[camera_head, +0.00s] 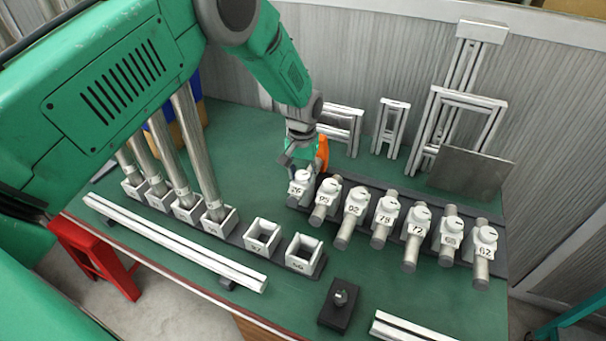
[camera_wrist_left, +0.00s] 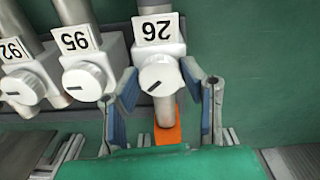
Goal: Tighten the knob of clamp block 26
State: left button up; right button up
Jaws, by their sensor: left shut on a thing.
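Clamp block 26 (camera_head: 299,189) is white with a number plate. It stands at the left end of the row of clamp blocks and also shows at the top middle of the left wrist view (camera_wrist_left: 160,48). Its round white knob (camera_wrist_left: 160,79) has a dark slanted pointer line. My left gripper (camera_head: 300,167) reaches down to this block from behind. An orange part (camera_wrist_left: 168,131) lies below the knob, between the fingers. My right gripper is not in view.
Clamp block 95 (camera_head: 325,198) stands close beside block 26, with several more clamp blocks to its right on a dark base. Square sockets (camera_head: 263,237), some holding tall tubes, stand at left. A black block with a knob (camera_head: 339,304) sits in front. Aluminium frames (camera_head: 456,101) stand behind.

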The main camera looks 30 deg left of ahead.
pick_arm(q)
jog(key=m, duration=0.4)
jog(key=shift+w+a+r, duration=0.1)
jog(key=shift+w+r, duration=0.1)
jog(key=shift+w, duration=0.1)
jog(key=shift+m, duration=1.9)
jog(key=o, duration=1)
jog(key=shift+o, duration=0.7)
jog(key=shift+f, duration=0.15)
